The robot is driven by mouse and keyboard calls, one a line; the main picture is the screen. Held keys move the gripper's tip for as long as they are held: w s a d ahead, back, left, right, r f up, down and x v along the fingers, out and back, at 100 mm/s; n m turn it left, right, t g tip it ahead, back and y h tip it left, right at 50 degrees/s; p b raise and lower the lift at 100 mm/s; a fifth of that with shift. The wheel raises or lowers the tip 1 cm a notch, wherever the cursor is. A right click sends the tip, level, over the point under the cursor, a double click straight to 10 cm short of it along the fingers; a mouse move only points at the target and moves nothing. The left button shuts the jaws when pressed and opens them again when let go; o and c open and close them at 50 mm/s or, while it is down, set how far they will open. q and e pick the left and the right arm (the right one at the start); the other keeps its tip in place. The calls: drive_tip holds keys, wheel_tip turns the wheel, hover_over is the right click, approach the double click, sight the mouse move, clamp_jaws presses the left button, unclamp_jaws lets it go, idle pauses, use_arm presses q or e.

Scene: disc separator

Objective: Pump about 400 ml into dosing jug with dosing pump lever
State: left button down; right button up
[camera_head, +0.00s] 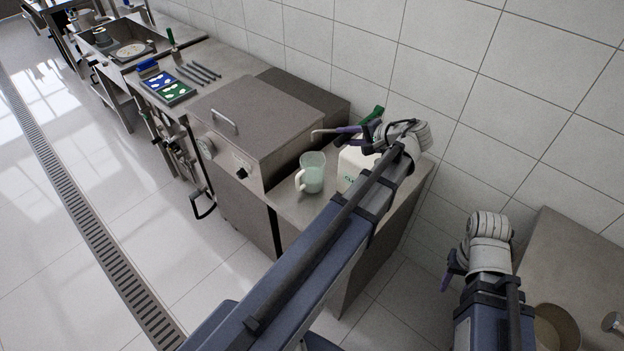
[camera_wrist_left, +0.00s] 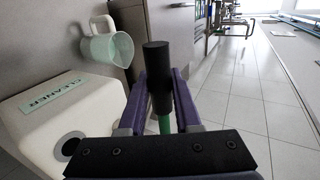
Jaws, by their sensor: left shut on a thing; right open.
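The dosing jug (camera_head: 312,172) is translucent pale green with a white handle and stands on the steel counter. It also shows in the left wrist view (camera_wrist_left: 110,48); its fill level cannot be read. The white cleaner canister (camera_head: 352,163) stands right beside it, partly hidden by my left arm; its label shows in the left wrist view (camera_wrist_left: 52,93). My left gripper (camera_head: 362,127) is above the canister, shut on the dosing pump lever (camera_wrist_left: 158,72), whose black end and green part show between the purple fingers. My right gripper (camera_head: 449,275) is open and empty, low at the right, away from the counter.
A steel boxy machine (camera_head: 255,120) with a lid handle and dial stands left of the jug. Tools and a blue and green tray (camera_head: 170,88) lie farther back. A tiled wall runs behind. A round container (camera_head: 556,328) stands at the lower right.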

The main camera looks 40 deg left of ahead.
use_arm(q)
drive_tip(key=shift+f, duration=0.25)
